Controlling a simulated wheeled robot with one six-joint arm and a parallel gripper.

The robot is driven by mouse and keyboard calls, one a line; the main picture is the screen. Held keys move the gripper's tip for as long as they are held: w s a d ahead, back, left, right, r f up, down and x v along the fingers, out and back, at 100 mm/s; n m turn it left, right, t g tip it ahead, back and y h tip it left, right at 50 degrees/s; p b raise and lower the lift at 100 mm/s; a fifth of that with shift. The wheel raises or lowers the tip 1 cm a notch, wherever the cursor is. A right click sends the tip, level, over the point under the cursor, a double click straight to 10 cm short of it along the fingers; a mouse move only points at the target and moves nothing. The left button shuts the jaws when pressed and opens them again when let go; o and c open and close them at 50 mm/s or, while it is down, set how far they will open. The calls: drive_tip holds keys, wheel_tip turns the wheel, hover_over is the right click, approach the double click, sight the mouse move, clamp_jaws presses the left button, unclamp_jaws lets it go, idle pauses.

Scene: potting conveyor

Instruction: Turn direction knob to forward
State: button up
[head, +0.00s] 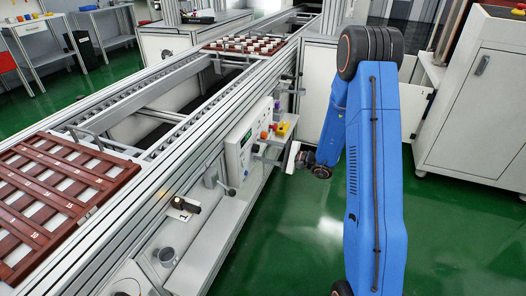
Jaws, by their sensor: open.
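A white control box (238,155) is mounted on the side of the conveyor, in the middle of the head view. Its front carries small controls, too small to tell which one is the direction knob or how it is set. My blue arm reaches in from the right, and my gripper (268,154) points left toward the box's right part. The gripper looks open, with nothing seen between its fingers. Whether it touches a control cannot be told.
A small shelf with coloured items (283,128) sits just above my gripper. The conveyor (160,160) runs along the left with a brown slatted tray (45,200) on it. A white cabinet (470,100) stands at right. Green floor is free between.

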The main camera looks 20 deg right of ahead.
drive_tip(key=shift+c, duration=0.6)
drive_tip(key=c, duration=0.9)
drive_tip(key=m, duration=0.4)
drive_tip(key=shift+m, duration=0.3)
drive_tip(key=m, duration=0.4)
drive_tip(key=shift+m, duration=0.3)
drive_tip(key=m, duration=0.4)
drive_tip(key=shift+m, duration=2.4)
